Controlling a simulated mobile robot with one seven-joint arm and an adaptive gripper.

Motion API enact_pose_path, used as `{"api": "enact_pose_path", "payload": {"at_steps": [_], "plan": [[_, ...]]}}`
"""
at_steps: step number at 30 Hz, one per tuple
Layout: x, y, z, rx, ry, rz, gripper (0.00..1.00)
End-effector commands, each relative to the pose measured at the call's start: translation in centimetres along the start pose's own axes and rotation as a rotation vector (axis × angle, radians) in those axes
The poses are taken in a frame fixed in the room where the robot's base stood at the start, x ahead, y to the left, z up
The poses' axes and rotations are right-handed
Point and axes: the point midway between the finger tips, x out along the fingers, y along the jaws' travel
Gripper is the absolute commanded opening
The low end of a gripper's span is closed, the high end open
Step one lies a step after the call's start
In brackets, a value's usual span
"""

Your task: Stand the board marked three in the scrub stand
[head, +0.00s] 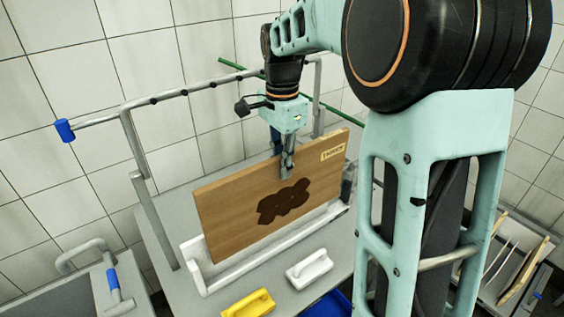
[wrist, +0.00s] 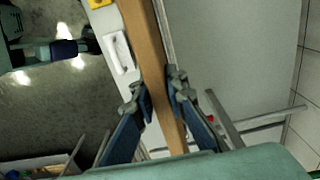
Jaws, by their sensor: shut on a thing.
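A wooden board (head: 232,212) with a dark brown patch and a small yellow label stands on its long edge, nearly upright. The label's writing is too small to read surely. My gripper (head: 287,168) is shut on the board's top edge, a little right of its middle. In the wrist view my gripper (wrist: 158,92) has one finger on each side of the board (wrist: 148,50). The scrub stand (head: 208,281), a pale low frame on the grey table, lies under the board. I cannot tell whether the board's lower edge rests in it or hangs just above.
A white brush (head: 309,268) and a yellow brush (head: 248,304) lie in front of the stand. A blue thing (head: 334,304) shows at the table's front. A pipe frame (head: 185,92) rises behind. A rack with boards (head: 518,264) is at right, a trolley (head: 62,300) at left.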

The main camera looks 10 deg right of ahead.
Motion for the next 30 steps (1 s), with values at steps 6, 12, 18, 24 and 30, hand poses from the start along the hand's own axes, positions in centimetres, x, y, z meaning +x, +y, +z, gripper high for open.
{"api": "enact_pose_path", "payload": {"at_steps": [6, 12, 18, 24, 30], "plan": [[2.2, -0.1, 0.0, -0.001, 0.001, -0.002, 0.00], [3.9, -0.1, 0.0, -0.001, 0.001, -0.003, 0.00], [5.7, -0.1, 0.0, -0.001, 0.001, -0.002, 0.00], [7.1, -0.1, 0.0, -0.001, 0.001, -0.003, 0.00], [7.5, -0.1, 0.0, -0.001, 0.001, -0.003, 0.00]]}}
